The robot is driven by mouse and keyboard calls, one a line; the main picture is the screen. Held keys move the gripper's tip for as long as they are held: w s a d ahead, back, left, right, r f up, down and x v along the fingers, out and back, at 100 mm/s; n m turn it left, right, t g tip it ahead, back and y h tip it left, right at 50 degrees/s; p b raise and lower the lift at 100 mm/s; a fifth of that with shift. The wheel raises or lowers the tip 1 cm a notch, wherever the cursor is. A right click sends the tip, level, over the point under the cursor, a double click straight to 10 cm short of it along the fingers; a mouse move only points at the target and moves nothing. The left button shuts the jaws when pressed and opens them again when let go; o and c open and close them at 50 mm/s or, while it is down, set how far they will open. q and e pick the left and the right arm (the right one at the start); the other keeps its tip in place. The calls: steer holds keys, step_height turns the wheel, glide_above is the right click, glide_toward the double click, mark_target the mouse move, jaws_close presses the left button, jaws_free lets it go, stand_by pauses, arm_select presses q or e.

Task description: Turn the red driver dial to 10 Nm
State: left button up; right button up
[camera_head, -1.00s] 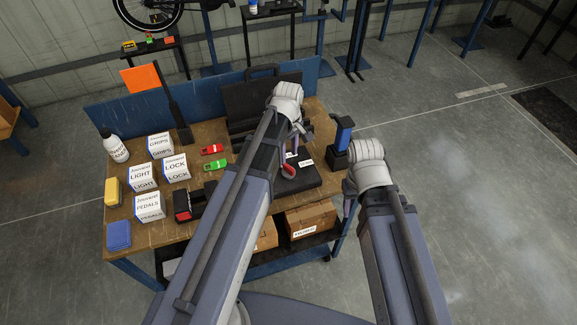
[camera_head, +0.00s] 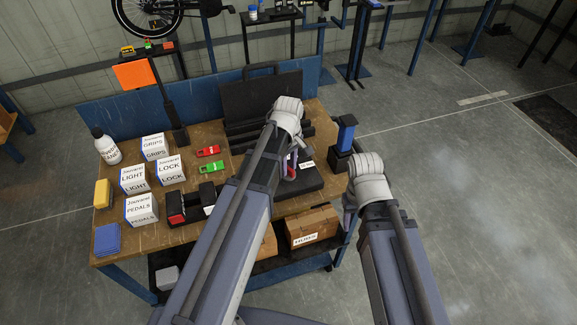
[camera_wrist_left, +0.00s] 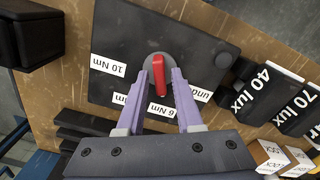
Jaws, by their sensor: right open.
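The red driver dial (camera_wrist_left: 158,75) sits on a dark case panel (camera_wrist_left: 215,30) with white labels around it. In the left wrist view its red handle points down the picture, towards the "6 Nm" label (camera_wrist_left: 162,110). The "10 Nm" label (camera_wrist_left: 107,65) is left of the dial. Other labels are partly hidden by the fingers. My left gripper (camera_wrist_left: 163,82) is open, its purple fingers on either side of the handle with small gaps. In the head view my left gripper (camera_head: 289,165) is over the panel. My right gripper (camera_head: 348,218) is open and empty by the bench's right edge.
The case's dark lid (camera_head: 262,98) stands open behind the panel. A blue-topped black stand (camera_head: 346,135) is to the right. White boxes (camera_head: 134,179), red (camera_head: 208,151) and green (camera_head: 212,167) items and a black-red holder (camera_head: 190,205) are on the left.

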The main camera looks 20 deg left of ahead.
arm_select(q)
jaws_close()
stand_by(0.5)
steer(key=m, duration=0.8)
steer(key=shift+m, duration=0.4)
steer(key=m, duration=1.1)
stand_by(0.4)
